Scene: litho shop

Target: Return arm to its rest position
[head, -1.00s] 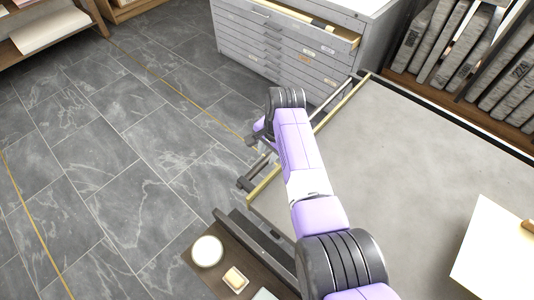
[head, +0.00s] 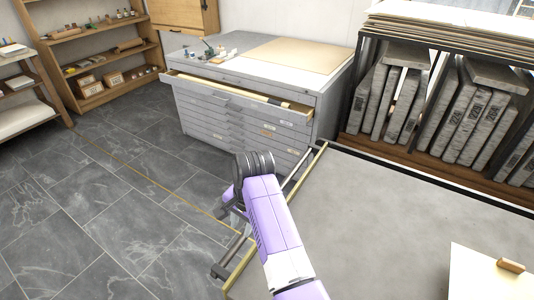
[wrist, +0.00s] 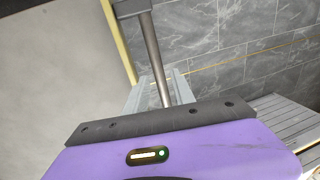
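My arm (head: 275,230) is purple and white and reaches up from the lower middle of the head view. It bends at a dark ribbed joint (head: 253,163) above the left edge of the press bed. My gripper (head: 232,208) hangs below that joint, mostly hidden by the arm, close to the metal rail. In the wrist view its purple body and black plate fill the bottom. Pale grey parts beyond the plate (wrist: 158,90) lie either side of a metal rod (wrist: 155,50). I cannot tell whether the fingers are apart or touch the rod. No held object shows.
A flat-file cabinet (head: 215,125) with an open top drawer (head: 240,93) stands behind. A rack of stone slabs (head: 465,120) is at right. A cream board (head: 490,275) lies on the bed. Tiled floor at left is clear.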

